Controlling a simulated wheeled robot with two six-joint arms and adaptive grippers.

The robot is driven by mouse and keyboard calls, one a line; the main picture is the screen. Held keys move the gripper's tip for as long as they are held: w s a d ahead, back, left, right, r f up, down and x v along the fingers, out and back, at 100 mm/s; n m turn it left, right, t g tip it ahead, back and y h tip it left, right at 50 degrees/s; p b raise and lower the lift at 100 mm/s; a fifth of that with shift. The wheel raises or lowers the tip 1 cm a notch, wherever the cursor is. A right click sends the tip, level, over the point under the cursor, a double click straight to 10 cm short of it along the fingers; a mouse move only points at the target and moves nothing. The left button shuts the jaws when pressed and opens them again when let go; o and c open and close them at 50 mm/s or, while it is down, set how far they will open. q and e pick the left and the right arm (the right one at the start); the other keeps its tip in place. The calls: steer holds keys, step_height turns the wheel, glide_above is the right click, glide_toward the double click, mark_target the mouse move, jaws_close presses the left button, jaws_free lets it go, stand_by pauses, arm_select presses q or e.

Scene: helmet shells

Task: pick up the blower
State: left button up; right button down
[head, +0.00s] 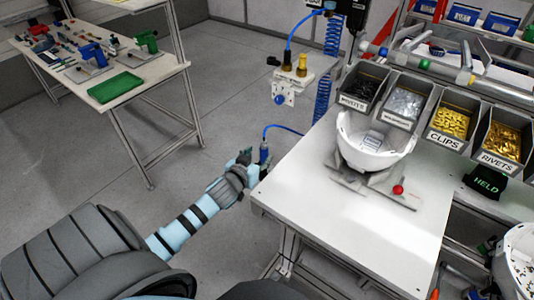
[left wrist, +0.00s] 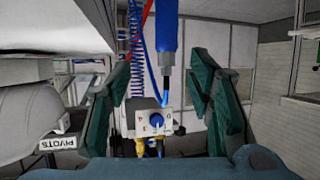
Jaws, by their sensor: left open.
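The blower (head: 264,153) is a slim blue tool at the left edge of the white workbench, with a blue hose running off to its right. My left gripper (head: 248,160) reaches in from the left and is right beside it. In the left wrist view the blue blower body (left wrist: 167,35) and its dark thin tip come down between the two green fingers of my left gripper (left wrist: 161,75). The fingers are spread, with a gap on both sides of the blower. My right gripper is not in view.
The workbench (head: 320,220) holds a white helmet shell (head: 375,142) on a grey fixture. Parts bins (head: 452,117) line its back. A regulator panel (head: 294,80) with blue hoses stands behind the blower. A tool table (head: 145,75) is at the upper left, with open floor between.

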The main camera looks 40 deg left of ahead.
mark_target(262, 151)
arm_select(q)
steer(key=x, duration=0.3)
steer(key=shift+w+f, duration=0.15)
steer(key=shift+w, duration=0.05)
steer(key=w, duration=0.1)
steer(key=w+a+f, duration=0.1)
steer(key=w+a+f+b, duration=0.1)
steer(key=shift+w+a+f, duration=0.1)
steer(key=shift+w, duration=0.2)
steer(key=shift+w+f, duration=0.2)
steer(key=shift+w, duration=0.3)
steer(key=shift+s+r, duration=0.1)
steer(key=shift+s, duration=0.05)
steer(key=c, duration=0.9)
